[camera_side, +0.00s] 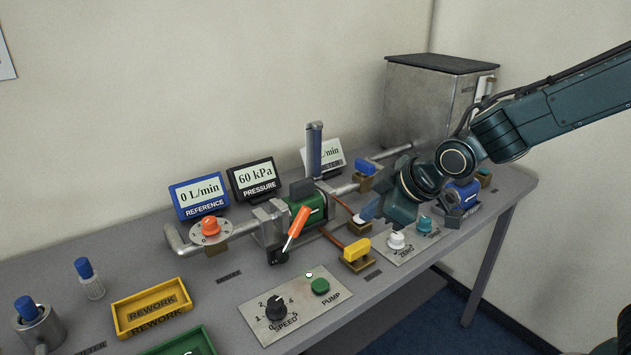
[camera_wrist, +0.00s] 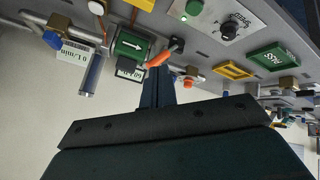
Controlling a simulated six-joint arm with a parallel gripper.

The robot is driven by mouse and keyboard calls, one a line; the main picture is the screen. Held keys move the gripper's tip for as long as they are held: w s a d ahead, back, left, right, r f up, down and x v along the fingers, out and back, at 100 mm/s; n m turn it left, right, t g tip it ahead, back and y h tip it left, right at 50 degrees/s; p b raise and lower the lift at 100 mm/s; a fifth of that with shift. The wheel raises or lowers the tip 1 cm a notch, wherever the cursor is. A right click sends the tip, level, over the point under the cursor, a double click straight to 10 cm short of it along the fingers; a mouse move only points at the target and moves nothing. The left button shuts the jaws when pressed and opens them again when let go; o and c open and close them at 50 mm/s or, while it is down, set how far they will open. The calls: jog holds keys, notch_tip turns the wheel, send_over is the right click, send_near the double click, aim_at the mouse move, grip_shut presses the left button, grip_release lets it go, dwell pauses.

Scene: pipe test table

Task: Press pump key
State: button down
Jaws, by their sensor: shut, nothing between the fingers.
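The pump key is a round green button (camera_side: 320,286) on a grey panel (camera_side: 257,317) at the table's front, beside the PUMP label. The panel also carries a black SPEED knob (camera_side: 277,308) and a small white lamp (camera_side: 309,274). In the wrist view, which is upside down, the green key (camera_wrist: 194,8) is at the top edge. My gripper (camera_side: 362,216) is above the right part of the table, behind and to the right of the key and clear of it. Its fingers (camera_wrist: 157,74) are together and empty in the wrist view.
A yellow-handled valve (camera_side: 357,250) and a ZERO panel (camera_side: 412,247) with two knobs lie right of the pump panel. The REFERENCE display (camera_side: 200,195) reads 0 L/min.

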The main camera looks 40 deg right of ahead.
aim_at(325, 286)
jog(key=w+a+f+n+y, duration=0.1)
jog(key=w+a+f+n, duration=0.2)
jog(key=w+a+f, duration=0.2)
notch_tip(325, 286, down, 2)
jog(key=shift+w+a+f+n+t, duration=0.2)
jog(key=shift+w+a+n+t, duration=0.15)
jog(key=shift+a+t, duration=0.1)
jog(key=shift+f, duration=0.15)
jog(key=shift+f, duration=4.3)
jog(key=shift+f, duration=0.8)
jog(key=shift+r, duration=0.8)
jog(key=shift+r, duration=2.55)
